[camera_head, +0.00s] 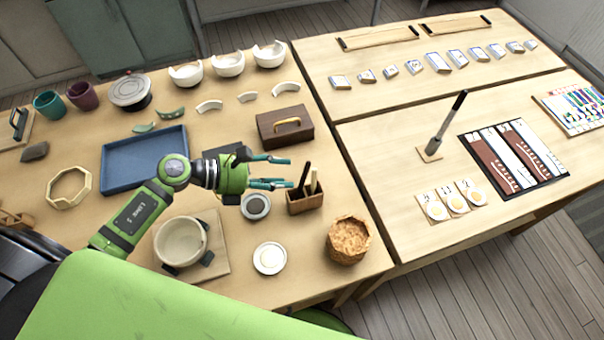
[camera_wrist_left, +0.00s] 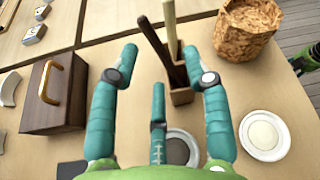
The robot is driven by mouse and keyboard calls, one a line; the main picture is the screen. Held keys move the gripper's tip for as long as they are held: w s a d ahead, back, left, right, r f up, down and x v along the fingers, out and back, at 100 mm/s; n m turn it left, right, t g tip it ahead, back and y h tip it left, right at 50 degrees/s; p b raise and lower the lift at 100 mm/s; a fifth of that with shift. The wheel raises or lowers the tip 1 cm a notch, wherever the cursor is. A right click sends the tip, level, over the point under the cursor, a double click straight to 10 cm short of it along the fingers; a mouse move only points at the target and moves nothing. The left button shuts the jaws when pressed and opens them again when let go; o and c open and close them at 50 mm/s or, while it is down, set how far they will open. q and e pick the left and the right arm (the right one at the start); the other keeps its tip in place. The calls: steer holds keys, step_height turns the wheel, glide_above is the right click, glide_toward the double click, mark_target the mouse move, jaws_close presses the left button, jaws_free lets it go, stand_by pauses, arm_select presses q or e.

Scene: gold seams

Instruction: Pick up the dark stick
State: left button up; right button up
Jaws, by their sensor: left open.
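A dark stick (camera_head: 304,175) stands in a small wooden holder (camera_head: 305,203) with a pale stick (camera_head: 314,184) to its right. My left gripper (camera_head: 289,172) is open and empty, its teal fingers pointing right towards the sticks from the left. In the left wrist view the dark stick (camera_wrist_left: 153,42) rises, tilted, in the gap between the spread fingers of the gripper (camera_wrist_left: 160,58), with the pale stick (camera_wrist_left: 172,28) beside it. I cannot tell whether a finger touches a stick. The holder (camera_wrist_left: 181,96) is partly hidden behind the fingers.
A brown box (camera_head: 285,128) with a handle stands just behind the holder, and a woven-looking brown pot (camera_head: 348,240) stands at front right. A round dark-centred dish (camera_head: 256,207) lies under the gripper. A white dish (camera_head: 269,258) and a cream bowl (camera_head: 181,242) are nearer.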

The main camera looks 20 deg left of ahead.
mark_target(300, 188)
arm_select(q)
steer(key=x, duration=0.2)
steer(key=p+x, duration=0.1)
steer(key=x, duration=0.1)
steer(key=shift+w+a+f, duration=0.1)
steer(key=shift+w+f, duration=0.15)
steer(key=shift+f, duration=0.15)
steer(key=shift+c, duration=0.4)
steer(key=c, duration=0.8)
